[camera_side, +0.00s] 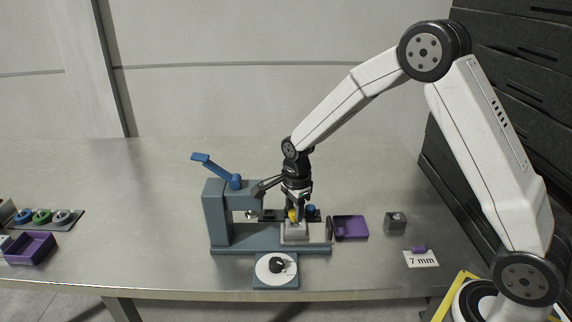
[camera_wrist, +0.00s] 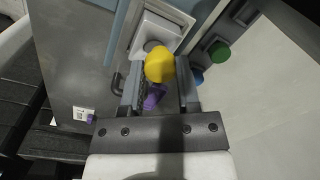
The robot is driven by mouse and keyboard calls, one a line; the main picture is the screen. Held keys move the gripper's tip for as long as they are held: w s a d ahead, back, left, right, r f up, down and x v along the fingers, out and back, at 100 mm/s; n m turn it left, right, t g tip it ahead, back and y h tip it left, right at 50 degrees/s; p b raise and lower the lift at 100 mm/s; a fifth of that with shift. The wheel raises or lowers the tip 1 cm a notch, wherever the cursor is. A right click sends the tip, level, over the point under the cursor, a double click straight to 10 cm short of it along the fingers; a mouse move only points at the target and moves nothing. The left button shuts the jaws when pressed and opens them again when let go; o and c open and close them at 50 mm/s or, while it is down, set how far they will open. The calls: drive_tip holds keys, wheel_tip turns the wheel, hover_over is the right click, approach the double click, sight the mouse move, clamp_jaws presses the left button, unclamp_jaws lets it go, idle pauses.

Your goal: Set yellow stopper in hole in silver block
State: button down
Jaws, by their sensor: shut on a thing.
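The yellow stopper (camera_side: 292,214) is between the fingers of my gripper (camera_side: 296,206), which is shut on it. In the side view it is just above the silver block (camera_side: 294,234) on the grey fixture. In the wrist view the yellow stopper (camera_wrist: 160,65) shows between the fingertips of my gripper (camera_wrist: 160,76), in front of the pale silver block (camera_wrist: 174,27). A round feature, perhaps the hole, is partly hidden behind the stopper. I cannot tell whether the stopper touches the block.
The grey fixture (camera_side: 217,224) with a blue lever (camera_side: 213,167) rises left of my gripper. A purple tray (camera_side: 350,228), a dark grey block (camera_side: 395,222) and a "7 mm" card (camera_side: 421,259) lie to the right. A white dial (camera_side: 276,268) is in front.

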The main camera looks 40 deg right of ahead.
sight(300, 226)
drive_tip(key=shift+s+d+f+g, duration=0.15)
drive_tip(key=shift+s+f, duration=0.35)
drive_tip(key=shift+f, duration=0.25)
drive_tip(key=shift+s+a+f+g, duration=0.15)
drive_tip(key=shift+s+f, duration=0.3)
drive_tip(key=shift+f, duration=0.3)
unclamp_jaws()
drive_tip(key=shift+d, duration=0.1)
drive_tip(key=shift+r, duration=0.15)
drive_tip(key=shift+w+r, duration=0.2)
drive_tip(key=shift+r, duration=1.65)
drive_tip(key=shift+w+r, duration=0.15)
drive_tip(key=shift+r, duration=1.7)
drive_tip(key=shift+s, duration=0.1)
drive_tip(key=shift+s+a+r+n, duration=0.15)
drive_tip(key=shift+s+a+n, duration=0.1)
drive_tip(key=shift+s+n, duration=0.75)
drive_tip(key=s+a+n+t, duration=0.1)
drive_tip(key=s+n+t, duration=0.1)
drive_tip(key=s+n, duration=1.2)
drive_tip(key=n, duration=0.4)
drive_tip(key=shift+s+a+f+t, duration=0.15)
drive_tip(key=shift+f+t, duration=0.15)
